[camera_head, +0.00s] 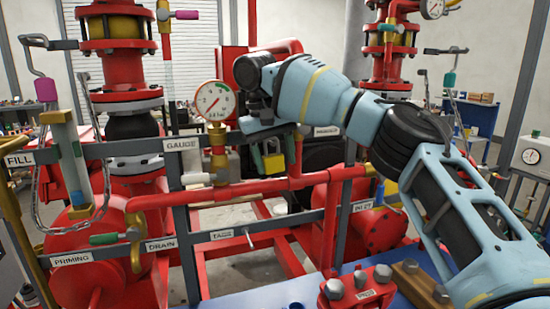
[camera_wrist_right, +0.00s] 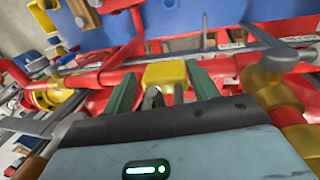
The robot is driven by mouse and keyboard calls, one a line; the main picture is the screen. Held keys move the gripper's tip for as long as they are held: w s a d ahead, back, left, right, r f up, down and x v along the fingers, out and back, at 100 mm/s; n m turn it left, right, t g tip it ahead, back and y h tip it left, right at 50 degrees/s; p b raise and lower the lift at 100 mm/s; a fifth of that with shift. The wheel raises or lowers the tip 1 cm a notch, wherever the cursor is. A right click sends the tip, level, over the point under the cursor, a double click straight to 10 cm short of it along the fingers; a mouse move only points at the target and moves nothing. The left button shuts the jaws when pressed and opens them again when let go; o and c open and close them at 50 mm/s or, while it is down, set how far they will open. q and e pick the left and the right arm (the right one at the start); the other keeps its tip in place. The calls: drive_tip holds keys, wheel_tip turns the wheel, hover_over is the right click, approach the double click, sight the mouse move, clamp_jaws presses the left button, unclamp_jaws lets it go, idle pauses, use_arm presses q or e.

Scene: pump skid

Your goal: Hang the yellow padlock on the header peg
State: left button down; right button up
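The yellow padlock (camera_head: 273,163) hangs body-down below my right gripper (camera_head: 271,150), just right of the gauge, in front of the pipework. In the right wrist view the yellow body (camera_wrist_right: 165,74) lies between the green fingers of the right gripper (camera_wrist_right: 165,85), with its grey shackle toward the palm. My left gripper is not in view.
The pressure gauge (camera_head: 215,100) and its brass fitting stand close left of the right gripper. A red pipe (camera_head: 250,187) runs below the padlock. Grey rails (camera_head: 120,148) cross the front. A red flanged block (camera_head: 357,288) sits at the bottom, under my right arm.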

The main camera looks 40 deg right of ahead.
sight(275, 142)
drive_tip(key=shift+o, duration=0.8)
drive_tip(key=shift+r, duration=0.1)
drive_tip(key=v, duration=0.3)
drive_tip(key=shift+s+d+r, duration=0.1)
drive_tip(key=shift+d+r, duration=0.2)
drive_tip(key=shift+s+a, duration=0.8)
drive_tip(key=shift+s, duration=0.35)
drive_tip(key=s+a+r, duration=0.1)
drive_tip(key=s+a, duration=0.7)
drive_tip(key=s, duration=0.2)
drive_tip(key=shift+s, duration=0.3)
drive_tip(key=shift+r, duration=0.15)
